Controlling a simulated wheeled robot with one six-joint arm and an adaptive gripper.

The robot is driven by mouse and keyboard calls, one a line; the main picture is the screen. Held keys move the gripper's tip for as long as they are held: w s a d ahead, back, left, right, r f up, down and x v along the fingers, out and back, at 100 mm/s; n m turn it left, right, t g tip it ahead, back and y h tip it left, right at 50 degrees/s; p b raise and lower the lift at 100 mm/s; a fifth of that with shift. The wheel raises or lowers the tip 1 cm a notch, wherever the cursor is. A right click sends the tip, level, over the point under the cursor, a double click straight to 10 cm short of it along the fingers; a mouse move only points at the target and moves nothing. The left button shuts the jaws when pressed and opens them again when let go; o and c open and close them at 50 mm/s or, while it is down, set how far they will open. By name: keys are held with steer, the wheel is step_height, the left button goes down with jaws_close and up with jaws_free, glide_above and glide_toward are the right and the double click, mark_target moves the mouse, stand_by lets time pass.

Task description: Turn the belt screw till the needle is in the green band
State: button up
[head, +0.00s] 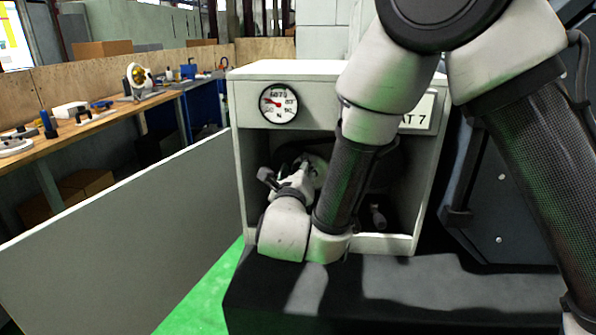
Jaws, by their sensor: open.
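The belt housing is a white open-fronted box (338,69) on a dark base. A round gauge (279,103) is on its upper front at the left. Its red needle points to the left side of the dial; I cannot make out a green band at this size. My gripper (286,170) is inside the left part of the opening, with its dark fingers open. I cannot tell whether it touches anything. The belt screw cannot be made out; my wrist and arm cover much of the opening. Dark rounded parts show behind my gripper.
A small grey knob-like part (378,216) sits low in the opening, right of my arm. A pale panel (120,240) stands at the left. Behind it is a wooden workbench (110,118) with tools. Dark machine panels (515,205) stand at the right.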

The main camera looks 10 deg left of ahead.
jaws_close()
steer(key=shift+r+m, duration=0.1)
steer(key=shift+m, duration=0.2)
steer(key=m, duration=0.1)
steer(key=d+m, duration=0.1)
steer(key=m, duration=0.1)
steer(key=shift+r, duration=0.35)
steer(key=shift+d+r+m, duration=0.1)
steer(key=shift+d+m, duration=0.15)
steer(key=shift+m, duration=0.8)
steer(key=shift+d+r+m, duration=0.1)
steer(key=shift+d+m, duration=0.15)
steer(key=shift+m, duration=0.8)
